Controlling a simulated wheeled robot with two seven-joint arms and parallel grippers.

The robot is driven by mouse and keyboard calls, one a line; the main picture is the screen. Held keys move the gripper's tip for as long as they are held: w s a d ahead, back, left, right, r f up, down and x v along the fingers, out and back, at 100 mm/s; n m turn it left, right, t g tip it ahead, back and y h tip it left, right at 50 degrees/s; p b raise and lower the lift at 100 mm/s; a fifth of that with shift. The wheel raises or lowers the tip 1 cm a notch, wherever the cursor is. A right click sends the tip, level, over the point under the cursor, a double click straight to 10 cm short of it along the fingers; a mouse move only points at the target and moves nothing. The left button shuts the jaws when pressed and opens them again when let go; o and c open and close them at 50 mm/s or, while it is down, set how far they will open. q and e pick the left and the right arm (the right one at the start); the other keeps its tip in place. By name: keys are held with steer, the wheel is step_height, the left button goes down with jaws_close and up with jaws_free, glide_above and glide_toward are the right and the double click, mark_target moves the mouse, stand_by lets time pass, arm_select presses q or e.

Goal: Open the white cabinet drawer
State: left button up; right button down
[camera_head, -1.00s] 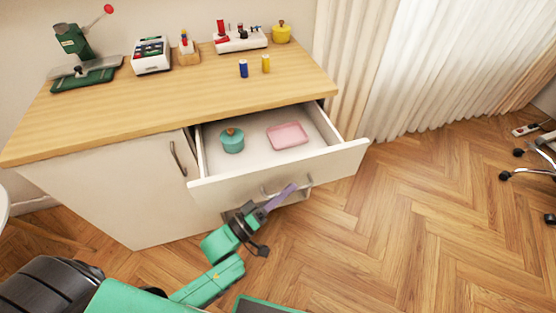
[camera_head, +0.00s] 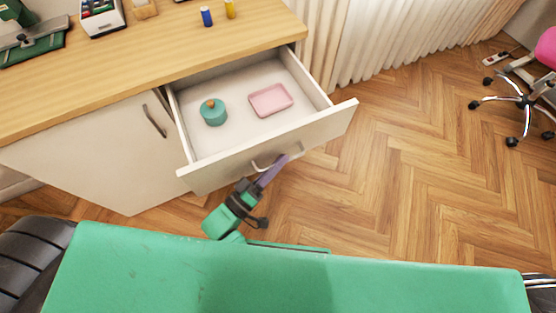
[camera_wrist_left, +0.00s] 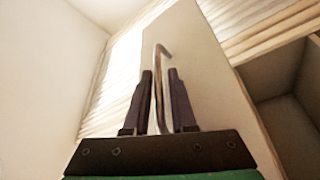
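The white cabinet drawer (camera_head: 265,147) stands well pulled out from under the wooden top in the head view. A round teal pot with a knob (camera_head: 213,113) and a pink tray (camera_head: 270,99) lie in it. My left gripper (camera_head: 272,172) is at the drawer's metal handle (camera_head: 290,151). In the left wrist view, the purple fingers (camera_wrist_left: 160,88) stand close on both sides of the handle (camera_wrist_left: 158,62), which passes between them. The gripper looks shut on it, though the exact contact is hard to see. My right gripper is in neither view.
A cabinet door with a handle (camera_head: 154,121) is shut left of the drawer. Spools (camera_head: 206,17) and sewing gear stand on the wooden top (camera_head: 120,70). A pink wheeled chair (camera_head: 520,85) is at the far right. The wood floor (camera_head: 420,180) between is clear.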

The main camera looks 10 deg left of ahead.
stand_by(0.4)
arm_select(q)
steer(key=v, duration=1.4)
steer(key=shift+s+a+b, duration=0.2)
steer(key=shift+s+b, duration=0.05)
steer(key=shift+b, duration=0.1)
steer(key=shift+f, duration=0.1)
steer(key=w+a+f+m+g+y+p, duration=0.1)
steer(key=a+f+m+g+y+p, duration=0.25)
steer(key=f, duration=0.55)
steer(key=a+f+m+g+y+p, duration=0.1)
steer(key=a+f+g+y+p, duration=0.3)
steer(key=a+f, duration=0.4)
steer(key=s+a+f+m+g+y+p, duration=0.2)
steer(key=s+f+g+y, duration=0.3)
steer(key=s+f, duration=0.5)
steer(key=s+g+p, duration=0.1)
steer(key=s+g, duration=0.1)
steer(key=s, duration=0.2)
steer(key=shift+p, duration=0.4)
